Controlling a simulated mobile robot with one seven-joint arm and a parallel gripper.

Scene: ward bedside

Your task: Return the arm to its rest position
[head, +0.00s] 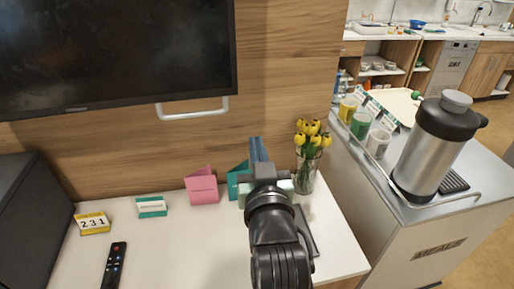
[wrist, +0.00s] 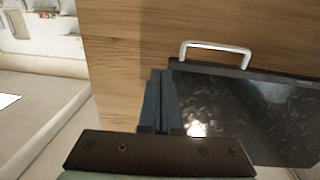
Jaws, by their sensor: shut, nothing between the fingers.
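My gripper (head: 257,150) is at the centre of the head view, at the end of my dark arm, over the back of the white bedside top (head: 150,240). Its blue fingers are together and hold nothing. In the wrist view the closed fingers (wrist: 159,88) point toward the wooden panel (wrist: 125,60). My arm covers part of the bedside top and a dark flat object (head: 306,232) lying there.
A vase of yellow flowers (head: 306,170) stands just right of my gripper. Pink (head: 202,187) and teal cards (head: 236,182) stand left of it. A remote (head: 114,265) lies front left. A screen (head: 115,50) hangs behind. A meals cart (head: 440,235) with a flask (head: 437,150) stands right.

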